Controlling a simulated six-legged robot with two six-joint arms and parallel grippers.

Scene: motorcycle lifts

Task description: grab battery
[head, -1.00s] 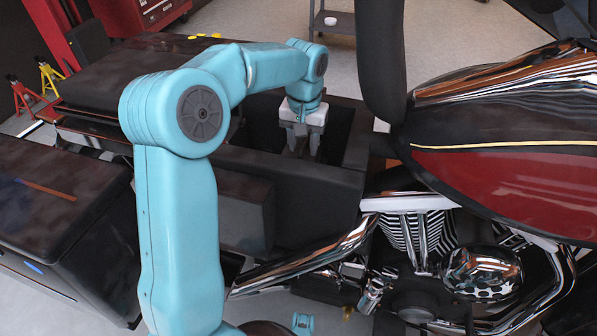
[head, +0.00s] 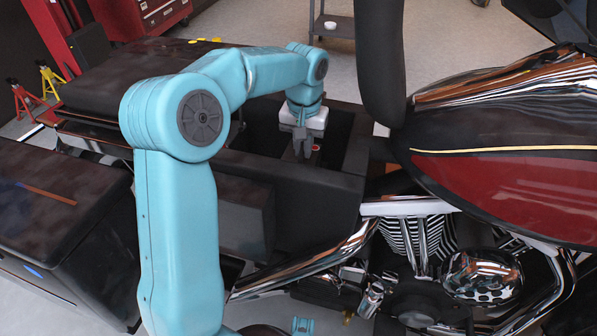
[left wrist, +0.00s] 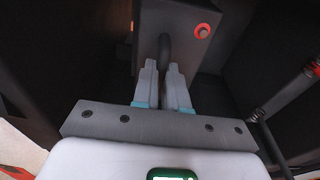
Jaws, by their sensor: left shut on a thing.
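The battery (left wrist: 182,22) is a dark box with a red ringed terminal and a dark handle. It sits inside the black compartment of the motorcycle. My left gripper (head: 302,152) reaches down into the compartment. In the left wrist view its two fingers (left wrist: 164,68) are close together on the handle (left wrist: 165,48) of the battery.
The motorcycle's red and black tank (head: 500,170) and chrome engine (head: 430,240) are on the right. A dark upright part (head: 380,60) stands just right of my left wrist. A dark cabinet (head: 60,220), red jack stand (head: 22,100) and grey cart (head: 332,24) are around.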

